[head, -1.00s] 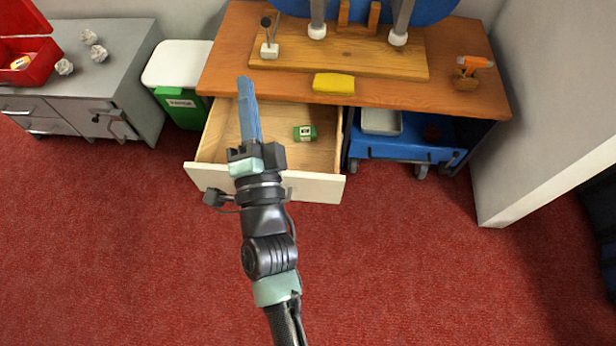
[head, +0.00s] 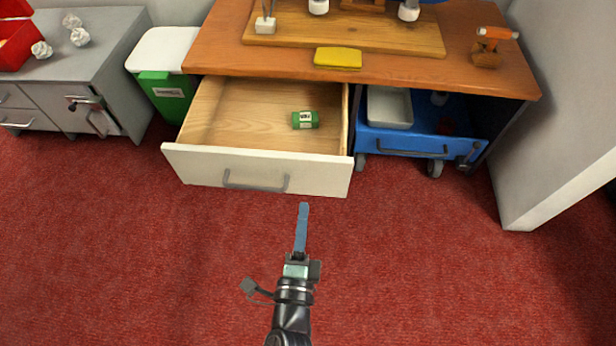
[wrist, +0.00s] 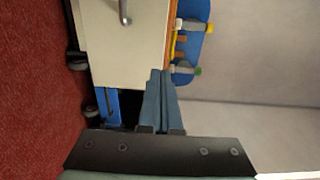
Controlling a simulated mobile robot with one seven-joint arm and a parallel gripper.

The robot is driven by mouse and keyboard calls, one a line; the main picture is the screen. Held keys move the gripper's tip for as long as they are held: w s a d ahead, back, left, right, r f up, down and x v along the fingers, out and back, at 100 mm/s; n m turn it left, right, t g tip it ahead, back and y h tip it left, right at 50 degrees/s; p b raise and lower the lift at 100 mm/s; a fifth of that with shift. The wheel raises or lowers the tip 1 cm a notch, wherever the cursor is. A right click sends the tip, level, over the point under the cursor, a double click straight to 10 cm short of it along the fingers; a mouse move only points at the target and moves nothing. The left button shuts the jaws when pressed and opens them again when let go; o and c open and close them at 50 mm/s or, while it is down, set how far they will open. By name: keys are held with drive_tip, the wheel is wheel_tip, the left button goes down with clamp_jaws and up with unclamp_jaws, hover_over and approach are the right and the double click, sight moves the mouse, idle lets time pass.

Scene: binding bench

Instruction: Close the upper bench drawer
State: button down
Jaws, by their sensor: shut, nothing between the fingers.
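The upper bench drawer (head: 258,171) stands pulled out from under the wooden bench, with a white front and a grey bar handle (head: 255,183). A small green item (head: 305,120) lies inside it. My gripper (head: 303,206) is shut and empty, in front of the drawer front and apart from it, a little right of the handle in the head view. In the wrist view the gripper's blue fingers (wrist: 158,88) are together, and the white drawer front (wrist: 128,52) with its handle (wrist: 123,12) shows beyond them at the upper left.
The bench top (head: 420,83) holds a yellow sponge-like block (head: 338,58) and an orange-handled tool (head: 493,38). A blue wheeled cart (head: 408,147) stands under the bench at right, a green bin (head: 165,94) at left. The red carpet before the drawer is clear.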

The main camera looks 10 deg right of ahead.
sight(309, 163)
drive_tip(key=b+x, duration=0.2)
drive_tip(key=x, duration=0.7)
drive_tip(key=shift+w+d, duration=0.1)
drive_tip(key=shift+w, duration=0.25)
drive_tip(key=shift+w, duration=0.1)
